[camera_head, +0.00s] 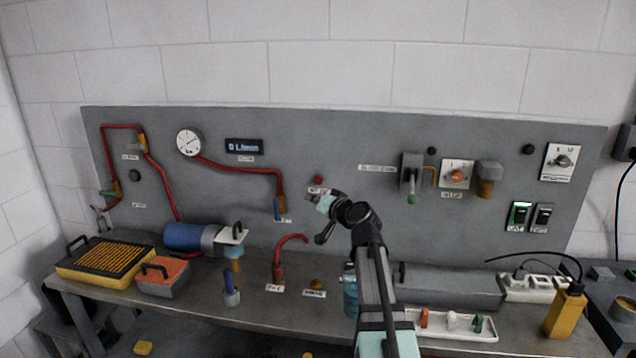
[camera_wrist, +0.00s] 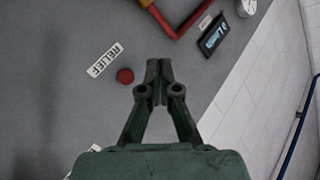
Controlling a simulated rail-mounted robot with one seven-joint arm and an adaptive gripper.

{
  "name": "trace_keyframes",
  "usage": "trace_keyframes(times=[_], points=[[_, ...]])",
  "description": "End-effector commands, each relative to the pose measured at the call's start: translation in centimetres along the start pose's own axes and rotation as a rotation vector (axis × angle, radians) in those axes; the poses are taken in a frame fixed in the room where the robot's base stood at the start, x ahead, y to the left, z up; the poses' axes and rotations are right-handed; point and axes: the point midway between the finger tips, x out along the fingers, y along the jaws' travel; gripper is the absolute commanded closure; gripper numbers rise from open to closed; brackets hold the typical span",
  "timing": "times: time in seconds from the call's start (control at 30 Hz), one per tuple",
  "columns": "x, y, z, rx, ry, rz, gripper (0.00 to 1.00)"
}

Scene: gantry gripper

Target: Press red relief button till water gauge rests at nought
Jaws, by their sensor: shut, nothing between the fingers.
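The red relief button (camera_head: 318,180) is on the grey wall panel, just above my gripper in the head view. In the wrist view the red button (camera_wrist: 125,76) shows beside a label (camera_wrist: 104,60) reading RELIEF. My gripper (camera_wrist: 158,68) is shut and empty, its fingertips off to the right of the button in that view; I cannot tell how far they are from the panel. The gripper also shows in the head view (camera_head: 318,200). The round white water gauge (camera_head: 189,142) is on the panel's left; its needle is too small to read.
A dark digital display (camera_head: 244,147) is right of the gauge. Red pipes (camera_head: 240,169) run across the panel's left. Switches and knobs (camera_head: 457,174) are on the right. The bench below holds a blue motor (camera_head: 186,236), an orange box (camera_head: 163,275) and a white tray (camera_head: 440,324).

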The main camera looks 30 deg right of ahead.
Motion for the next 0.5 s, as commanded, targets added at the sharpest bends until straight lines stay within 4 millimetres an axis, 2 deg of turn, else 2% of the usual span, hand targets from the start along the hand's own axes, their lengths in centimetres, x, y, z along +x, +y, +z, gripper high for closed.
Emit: trace_keyframes(times=[0.27,0.5], points=[[0.5,0.3,-0.4,-0.001,0.0,0.001,1.0],[2.1,1.4,-1.5,-0.001,0.0,0.001,1.0]])
